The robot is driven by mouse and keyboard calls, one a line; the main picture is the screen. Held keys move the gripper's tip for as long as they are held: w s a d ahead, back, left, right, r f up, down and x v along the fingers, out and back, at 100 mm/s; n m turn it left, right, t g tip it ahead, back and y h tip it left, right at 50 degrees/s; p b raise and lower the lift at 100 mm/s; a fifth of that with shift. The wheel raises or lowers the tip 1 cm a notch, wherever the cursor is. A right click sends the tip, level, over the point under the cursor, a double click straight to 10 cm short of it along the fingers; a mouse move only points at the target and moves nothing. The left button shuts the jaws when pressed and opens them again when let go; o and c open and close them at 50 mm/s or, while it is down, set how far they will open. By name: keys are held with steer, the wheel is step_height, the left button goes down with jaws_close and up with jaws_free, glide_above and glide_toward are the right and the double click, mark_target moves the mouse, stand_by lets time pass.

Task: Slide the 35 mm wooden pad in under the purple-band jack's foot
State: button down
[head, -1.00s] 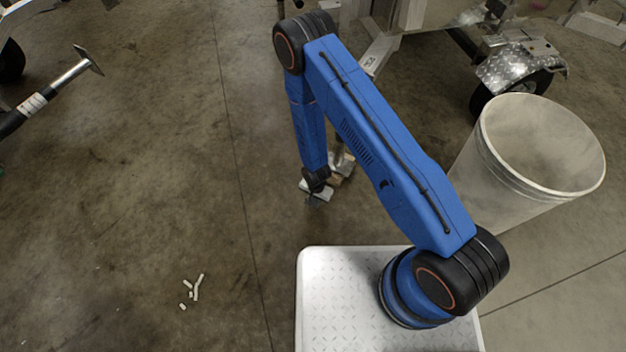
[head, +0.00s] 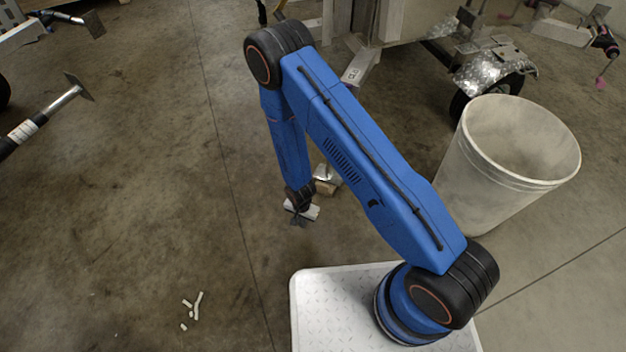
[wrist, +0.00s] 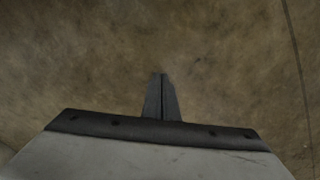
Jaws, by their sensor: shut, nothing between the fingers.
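My gripper (head: 298,222) hangs low over the concrete floor at mid-frame in the head view. Its fingers (wrist: 161,78) are shut and empty in the wrist view, with only bare floor beyond their tips. A jack with a white band (head: 22,132) juts in at the left. A jack with pinkish parts (head: 604,45) is at the far upper right. I cannot make out a purple band for certain.
A large pale bin (head: 505,185) stands right of my arm. A trailer with a wheel and tread-plate fender (head: 490,72) is behind it. Several white chips (head: 192,306) lie on the floor at lower left. The left-centre floor is clear.

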steer(key=w+d+r, duration=0.2)
steer(key=r, duration=0.9)
steer(key=w+d+r+n, duration=0.1)
steer(key=w+d+r, duration=0.1)
steer(key=r, duration=1)
steer(key=shift+w+d+r+t, duration=0.2)
steer(key=shift+w+d+t, duration=0.2)
steer(key=shift+w, duration=0.15)
steer(key=s+d+r+n+t, duration=0.1)
steer(key=d+r, duration=0.4)
steer(key=r, duration=0.5)
steer(key=s+d+r+n, duration=0.1)
steer(key=d+r, duration=0.3)
steer(key=r, duration=0.5)
steer(key=s+d+r+n+t, duration=0.15)
steer(key=d+r, duration=0.35)
steer(key=r, duration=0.5)
steer(key=s+d+r, duration=0.5)
steer(key=s+r, duration=0.2)
steer(key=s, duration=0.3)
steer(key=s+d+r+n+t, duration=0.1)
steer(key=s+d+r, duration=0.4)
steer(key=s, duration=0.6)
step_height(320, 180, up, 3)
steer(key=shift+d+f, duration=0.15)
steer(key=shift+d, duration=0.25)
